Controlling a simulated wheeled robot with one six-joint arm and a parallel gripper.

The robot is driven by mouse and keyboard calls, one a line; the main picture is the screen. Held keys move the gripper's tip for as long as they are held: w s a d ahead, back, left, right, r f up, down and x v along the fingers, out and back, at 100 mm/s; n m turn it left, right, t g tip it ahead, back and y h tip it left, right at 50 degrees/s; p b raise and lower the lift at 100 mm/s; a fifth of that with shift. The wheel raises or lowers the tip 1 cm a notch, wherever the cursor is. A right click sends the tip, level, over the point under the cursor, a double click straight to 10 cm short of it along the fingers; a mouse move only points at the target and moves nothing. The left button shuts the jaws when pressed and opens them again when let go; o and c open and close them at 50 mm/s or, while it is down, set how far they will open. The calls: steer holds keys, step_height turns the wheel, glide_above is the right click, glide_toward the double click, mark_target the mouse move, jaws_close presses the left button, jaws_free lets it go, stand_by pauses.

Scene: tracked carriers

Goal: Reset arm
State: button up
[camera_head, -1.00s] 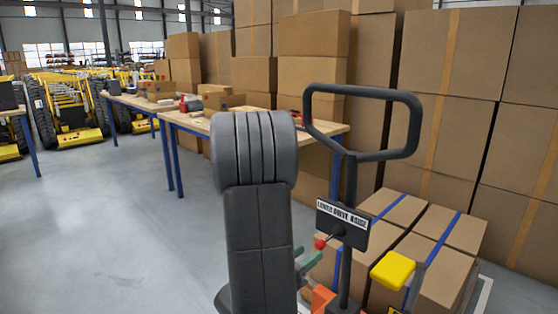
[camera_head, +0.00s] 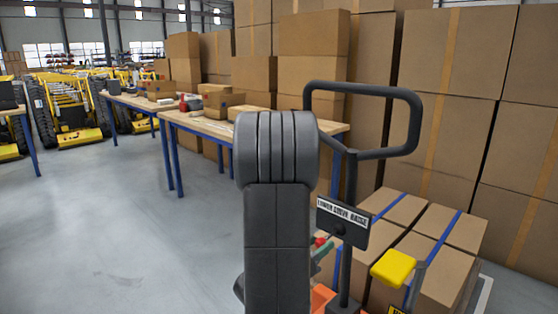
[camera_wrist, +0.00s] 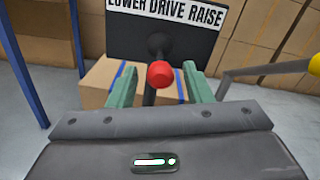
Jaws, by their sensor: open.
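My gripper (camera_wrist: 160,70) is open, with its two green fingers apart. A red ball knob (camera_wrist: 161,75) on a dark lever shows between the fingers in the wrist view, with a gap on each side. The knob belongs to a pallet jack whose sign (camera_wrist: 165,32) reads "LOWER DRIVE RAISE". In the head view my dark arm stands upright in the middle and hides most of my gripper (camera_head: 322,252). The jack's black loop handle (camera_head: 415,120) rises just right of my arm, with the sign (camera_head: 342,222) below it.
Strapped cartons (camera_head: 440,260) sit low at the right, beside a yellow part (camera_head: 398,268) on a post. Tall stacked boxes (camera_head: 440,60) fill the back right. A blue-legged workbench (camera_head: 205,126) stands behind my arm. The floor (camera_head: 110,240) at the left is clear.

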steer(key=shift+p+v, duration=0.85)
steer(key=shift+v, duration=5.35)
steer(key=b+x, duration=0.2)
steer(key=x, duration=1.1)
steer(key=shift+w+d, duration=0.15)
steer(key=shift+d, duration=0.1)
steer(key=shift+w+d, duration=0.1)
steer(key=shift+w, duration=0.2)
steer(key=shift+w+a+m+g+h+p, duration=0.2)
steer(key=shift+m+g+h+p, duration=0.1)
steer(key=shift+m+g+h, duration=0.15)
steer(key=shift+w+a+m+g+h+p, duration=0.15)
steer(key=shift+a+m+g+h+p, duration=0.15)
steer(key=shift+g, duration=0.25)
steer(key=shift+d, duration=0.1)
